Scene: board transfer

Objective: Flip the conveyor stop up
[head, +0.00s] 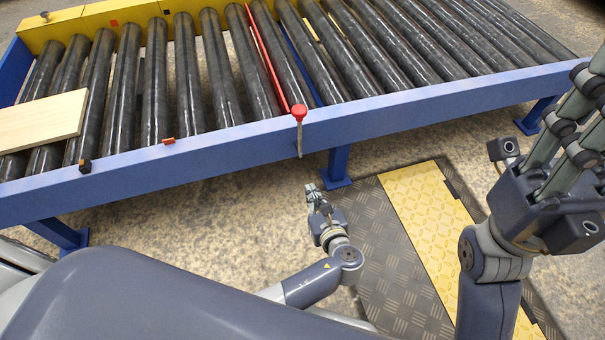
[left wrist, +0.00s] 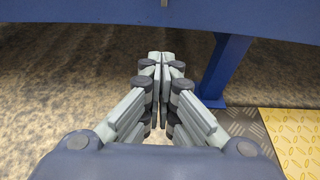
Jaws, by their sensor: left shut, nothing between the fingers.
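The conveyor stop is a thin red bar (head: 268,58) running between two rollers; it looks low, about level with them. At its near end, a red knob (head: 299,112) sits at the blue side rail, with a pale lever (head: 299,141) hanging down the rail's outer face. My left gripper (head: 311,188) is shut and empty, below the lever and apart from it. In the left wrist view its closed fingertips (left wrist: 161,57) point toward the rail; a small pale tip shows at the top edge. My right gripper (head: 582,105) is raised at the right, partly cut off.
The blue rail (head: 220,140) crosses the view above my left gripper, with a blue leg (head: 338,167) just right of it. A wooden board (head: 42,120) lies on the rollers at left. A dark floor plate with a yellow panel (head: 430,215) lies right of the gripper.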

